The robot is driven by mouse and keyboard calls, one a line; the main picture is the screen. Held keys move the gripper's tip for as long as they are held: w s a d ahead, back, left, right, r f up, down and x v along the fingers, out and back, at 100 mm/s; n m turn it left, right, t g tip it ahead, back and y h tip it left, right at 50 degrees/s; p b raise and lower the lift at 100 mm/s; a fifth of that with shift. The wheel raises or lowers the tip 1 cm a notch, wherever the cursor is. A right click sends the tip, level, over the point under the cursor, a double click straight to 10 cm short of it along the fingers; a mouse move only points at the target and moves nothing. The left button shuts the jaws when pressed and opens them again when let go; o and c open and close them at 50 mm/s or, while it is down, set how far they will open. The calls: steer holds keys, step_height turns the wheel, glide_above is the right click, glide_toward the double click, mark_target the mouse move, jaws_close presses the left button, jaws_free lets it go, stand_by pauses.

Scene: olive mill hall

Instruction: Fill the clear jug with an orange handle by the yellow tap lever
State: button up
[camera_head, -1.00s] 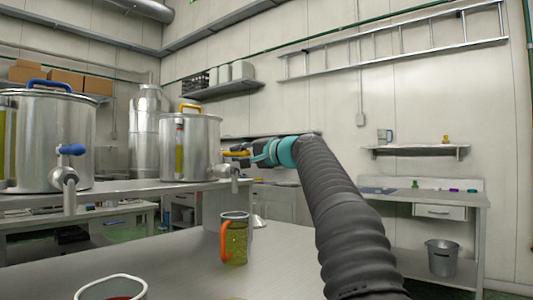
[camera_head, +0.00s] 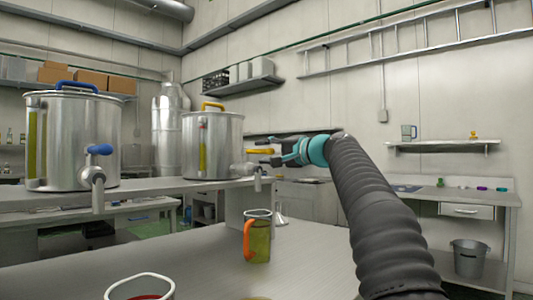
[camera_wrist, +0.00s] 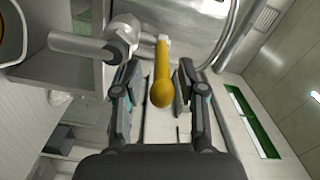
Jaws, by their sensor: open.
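The clear jug with an orange handle (camera_head: 257,243) stands upright on the table, below the right steel tank's tap (camera_head: 243,170). It holds yellow-green liquid to a fairly high level, and its handle faces left. The yellow tap lever (camera_head: 261,152) points out from this tap. My gripper (camera_head: 279,153) is at the lever's end. In the wrist view the lever (camera_wrist: 162,80) lies between the two open fingers of my gripper (camera_wrist: 154,95), with gaps on both sides. I cannot see whether liquid runs from the spout.
The left steel tank (camera_head: 72,140) has a tap with a blue lever (camera_head: 99,150). A white-rimmed container (camera_head: 140,281) with red inside stands at the front edge of view. A wall shelf (camera_head: 440,144) holds another jug (camera_head: 408,132). The table right of the jug looks clear.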

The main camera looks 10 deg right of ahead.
steer(key=v, duration=1.1)
steer(key=shift+s, duration=0.25)
steer(key=shift+d, duration=0.2)
